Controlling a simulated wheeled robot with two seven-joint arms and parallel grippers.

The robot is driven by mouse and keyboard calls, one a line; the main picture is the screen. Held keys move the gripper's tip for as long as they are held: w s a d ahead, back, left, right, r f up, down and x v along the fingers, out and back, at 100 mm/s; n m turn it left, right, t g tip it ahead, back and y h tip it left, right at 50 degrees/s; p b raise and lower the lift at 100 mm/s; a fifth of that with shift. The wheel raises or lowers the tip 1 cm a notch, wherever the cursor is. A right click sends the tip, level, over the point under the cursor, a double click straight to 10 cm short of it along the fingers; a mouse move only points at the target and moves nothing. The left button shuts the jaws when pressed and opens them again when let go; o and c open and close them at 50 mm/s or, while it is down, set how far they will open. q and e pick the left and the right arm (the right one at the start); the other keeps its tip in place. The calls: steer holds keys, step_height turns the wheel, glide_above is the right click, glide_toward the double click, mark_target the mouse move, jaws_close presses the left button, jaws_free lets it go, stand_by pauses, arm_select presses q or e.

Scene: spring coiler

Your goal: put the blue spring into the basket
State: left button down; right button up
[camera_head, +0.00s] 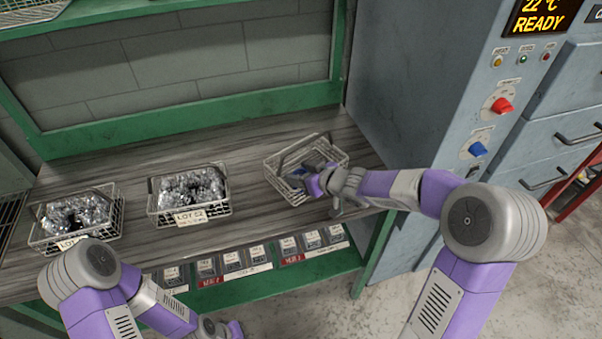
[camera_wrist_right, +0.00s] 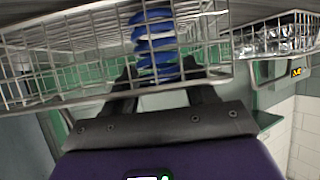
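The blue spring (camera_wrist_right: 153,45) shows in the right wrist view among the wires of a basket, in line with the gap between my right fingers. I cannot tell whether the fingers touch it. In the head view, a small dark blue patch (camera_head: 297,172) shows inside the empty-looking wire basket (camera_head: 283,161), at the right end of the bench. My right gripper (camera_head: 318,181) is at that basket's right side, its fingertips partly hidden by the wires. The basket wall also shows in the wrist view (camera_wrist_right: 60,92). My left gripper (camera_head: 222,330) is low at the bottom edge, its fingers unclear.
Two wire baskets of shiny metal parts, LOT 52 (camera_head: 192,212) and another (camera_head: 104,238), stand left on the wooden bench (camera_head: 253,233). Bench space between LOT 52 and the right basket is clear. A grey machine cabinet (camera_head: 415,95) stands close on the right.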

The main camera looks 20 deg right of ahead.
steer(key=shift+s+f, duration=0.25)
steer(key=shift+f, duration=0.35)
steer(key=shift+r+p, duration=0.3)
steer(key=r+p+v, duration=0.1)
steer(key=p+v, duration=0.5)
steer(key=v, duration=0.6)
steer(key=shift+w+p, duration=0.15)
steer(key=shift+p, duration=0.15)
